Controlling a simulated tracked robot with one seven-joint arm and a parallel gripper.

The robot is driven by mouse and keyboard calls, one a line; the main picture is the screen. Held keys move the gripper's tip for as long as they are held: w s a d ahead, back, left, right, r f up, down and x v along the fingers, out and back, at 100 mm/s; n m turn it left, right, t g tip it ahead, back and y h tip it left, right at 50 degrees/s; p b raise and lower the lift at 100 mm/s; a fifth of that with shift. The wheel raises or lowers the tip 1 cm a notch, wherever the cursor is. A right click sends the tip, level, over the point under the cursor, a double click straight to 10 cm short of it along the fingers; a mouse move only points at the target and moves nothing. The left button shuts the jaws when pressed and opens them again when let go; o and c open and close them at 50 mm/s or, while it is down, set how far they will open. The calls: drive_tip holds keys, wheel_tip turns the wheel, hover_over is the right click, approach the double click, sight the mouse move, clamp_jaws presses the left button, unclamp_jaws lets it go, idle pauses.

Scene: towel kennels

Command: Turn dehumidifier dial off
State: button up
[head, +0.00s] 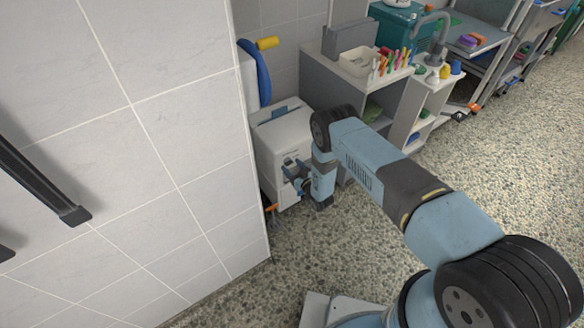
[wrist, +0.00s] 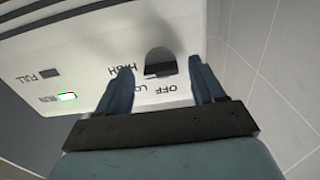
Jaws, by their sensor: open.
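The dehumidifier (head: 283,140) is a white box standing beside the tiled wall in the head view. Its front panel (wrist: 105,60) fills much of the wrist view and appears upside down, with the labels HIGH, LO and OFF. The dark dial (wrist: 160,63) sits on this panel, with its pointer direction unclear. My gripper (head: 297,174) is at the front of the dehumidifier. In the wrist view my gripper (wrist: 163,85) is open, with one finger on either side of the dial. Whether the fingers touch the dial cannot be told. A green RUN light (wrist: 66,97) is lit; the FULL indicator (wrist: 50,73) is dark.
A tiled wall (head: 130,130) stands close on the left. A grey counter (head: 350,75) with a white bin (head: 358,64) and colourful tools is right of the dehumidifier. A blue item (head: 262,75) hangs above it. The speckled floor (head: 480,150) is open to the right.

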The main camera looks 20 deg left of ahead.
drive_tip(key=shift+w+a, duration=0.15)
drive_tip(key=c, duration=1.1)
